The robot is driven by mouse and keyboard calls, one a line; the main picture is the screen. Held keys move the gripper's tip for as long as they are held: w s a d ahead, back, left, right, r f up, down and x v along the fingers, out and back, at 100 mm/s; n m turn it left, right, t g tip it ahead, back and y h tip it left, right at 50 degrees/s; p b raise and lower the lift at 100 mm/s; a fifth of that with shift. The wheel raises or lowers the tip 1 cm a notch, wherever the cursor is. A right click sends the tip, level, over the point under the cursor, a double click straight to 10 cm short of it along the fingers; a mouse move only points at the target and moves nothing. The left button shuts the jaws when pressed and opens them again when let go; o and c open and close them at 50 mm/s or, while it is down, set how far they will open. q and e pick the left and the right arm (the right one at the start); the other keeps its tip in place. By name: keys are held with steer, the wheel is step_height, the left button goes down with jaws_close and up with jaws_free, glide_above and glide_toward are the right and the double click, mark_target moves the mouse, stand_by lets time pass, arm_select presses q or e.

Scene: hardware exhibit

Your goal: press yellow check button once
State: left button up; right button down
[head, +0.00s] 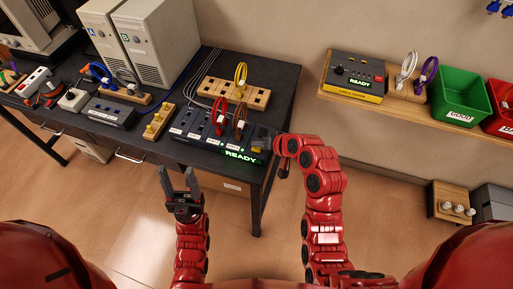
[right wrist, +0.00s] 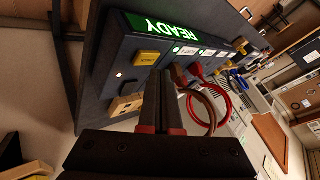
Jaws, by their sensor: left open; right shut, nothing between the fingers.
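The dark console (head: 188,130) sits on the black table, with a green READY display (head: 240,156) on its front. In the right wrist view, the yellow button (right wrist: 146,58) is beside the READY display (right wrist: 160,27). My right gripper (head: 262,137) is over the console's right end and hides part of it. In the right wrist view, its dark fingers (right wrist: 164,80) are shut and empty, with the tips close to the button; I cannot tell whether they touch anything. My left gripper (head: 178,176) is open and empty in front of the table.
Red and brown cable loops (head: 221,112) stand on the console, left of my right gripper. A wooden block rack (head: 228,94) lies behind it. A wall shelf (head: 397,104) at right holds another READY box (head: 357,72) and a green bin (head: 459,98). Floor in front is clear.

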mark_target(259, 151)
stand_by(0.4)
steer(key=shift+f+b, duration=0.4)
steer(key=shift+f+b, duration=0.35)
steer(key=shift+f, duration=0.1)
stand_by(0.5)
steer(key=shift+r, duration=0.1)
stand_by(0.3)
steer(key=shift+r+p, duration=0.3)
steer(key=shift+r, duration=0.45)
steer(key=shift+r+p, duration=1.05)
steer(key=shift+r, duration=1.5)
